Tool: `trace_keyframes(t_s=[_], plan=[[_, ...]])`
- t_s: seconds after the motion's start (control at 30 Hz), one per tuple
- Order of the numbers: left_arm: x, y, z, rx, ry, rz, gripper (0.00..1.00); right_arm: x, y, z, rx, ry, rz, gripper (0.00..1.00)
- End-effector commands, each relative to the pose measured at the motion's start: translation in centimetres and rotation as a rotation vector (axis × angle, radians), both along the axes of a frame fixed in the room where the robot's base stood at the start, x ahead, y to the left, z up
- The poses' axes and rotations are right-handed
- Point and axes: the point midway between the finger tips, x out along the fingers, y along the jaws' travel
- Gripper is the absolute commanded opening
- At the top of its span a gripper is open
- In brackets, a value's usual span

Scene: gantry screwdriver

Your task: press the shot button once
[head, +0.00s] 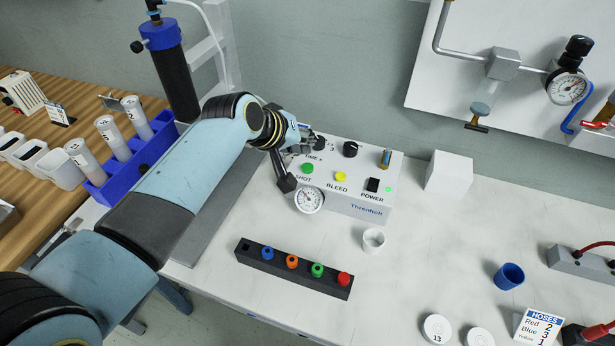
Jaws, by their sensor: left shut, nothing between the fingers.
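The white Threnholt control box (372,205) stands on the white bench against the wall. Its green button (307,168) sits by the SHOT label, which is partly covered by my gripper. A yellow button (340,177) sits above the BLEED label, and a black switch (372,185) is beside POWER. My left gripper (285,184) is shut and empty, at the box's left front edge, just left of the green button. I cannot tell whether it touches the box. My right gripper is not in view.
A round gauge (309,200) is on the box's front, close to my gripper. A black rack (325,284) with coloured pieces lies in front. A white cup (373,241) and a blue cup (509,276) stand to the right. A blue tube rack (120,177) is at left.

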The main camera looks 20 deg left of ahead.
Motion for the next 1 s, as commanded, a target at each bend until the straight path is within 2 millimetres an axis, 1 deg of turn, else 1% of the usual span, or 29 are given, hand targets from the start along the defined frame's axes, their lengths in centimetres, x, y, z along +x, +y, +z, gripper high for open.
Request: trace_keyframes(t_s=[0.03,0.2,1.0], plan=[[0.0,0.0,-1.2,-0.001,0.002,0.0,0.0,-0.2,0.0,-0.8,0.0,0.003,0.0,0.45],[0.0,0.0,-2.3,-0.001,0.0,-0.001,0.0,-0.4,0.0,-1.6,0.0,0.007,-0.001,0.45],[0.0,0.0,-2.4,-0.001,0.0,-0.001,0.0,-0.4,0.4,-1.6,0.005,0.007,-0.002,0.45]])
